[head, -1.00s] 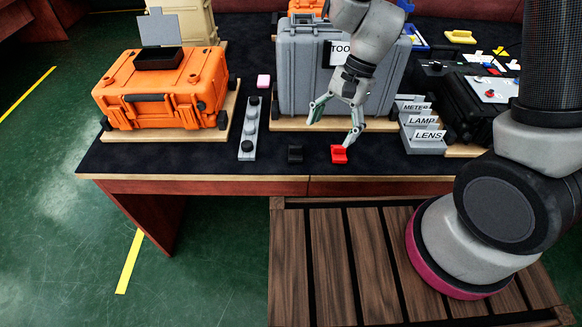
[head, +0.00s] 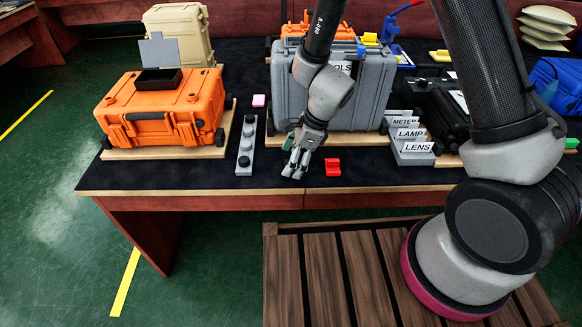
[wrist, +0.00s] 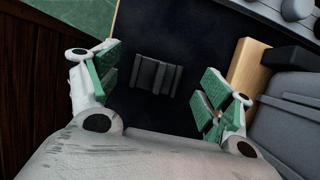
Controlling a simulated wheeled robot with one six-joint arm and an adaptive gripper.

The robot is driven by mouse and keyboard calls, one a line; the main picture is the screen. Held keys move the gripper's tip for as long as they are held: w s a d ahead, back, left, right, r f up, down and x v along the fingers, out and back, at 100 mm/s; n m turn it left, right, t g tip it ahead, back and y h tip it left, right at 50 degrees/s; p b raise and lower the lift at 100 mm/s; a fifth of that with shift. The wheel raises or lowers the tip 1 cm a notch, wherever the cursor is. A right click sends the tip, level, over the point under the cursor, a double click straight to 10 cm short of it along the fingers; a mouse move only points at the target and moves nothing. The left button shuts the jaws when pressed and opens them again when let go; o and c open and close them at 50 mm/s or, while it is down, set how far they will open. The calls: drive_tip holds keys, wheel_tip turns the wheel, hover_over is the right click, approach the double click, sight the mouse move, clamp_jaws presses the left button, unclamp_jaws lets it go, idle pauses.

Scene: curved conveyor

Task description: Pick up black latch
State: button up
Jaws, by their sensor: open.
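The black latch shows in the wrist view (wrist: 156,76) as a small ridged dark block lying on the dark table mat. In the head view it is hidden behind my gripper (head: 295,172). My gripper is open, with its green-padded fingers (wrist: 160,88) apart on either side of the latch in the wrist view. The latch appears a little beyond the fingertips and between them, not gripped. A red latch (head: 333,167) lies on the mat just right of my gripper in the head view.
A grey strip with round knobs (head: 246,146) lies left of my gripper. The grey tool case (head: 365,95) stands behind it on a wooden board. An orange case (head: 160,110) is at the left, and labelled grey holders (head: 412,147) are at the right. The table's front edge is close.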

drive_tip(key=shift+a+f, duration=0.2)
drive_tip(key=shift+f, duration=0.3)
drive_tip(key=shift+c, duration=0.2)
drive_tip(key=c, duration=1)
drive_tip(key=shift+r, duration=0.15)
wheel_tip(320, 180, up, 13)
drive_tip(key=shift+r, duration=0.15)
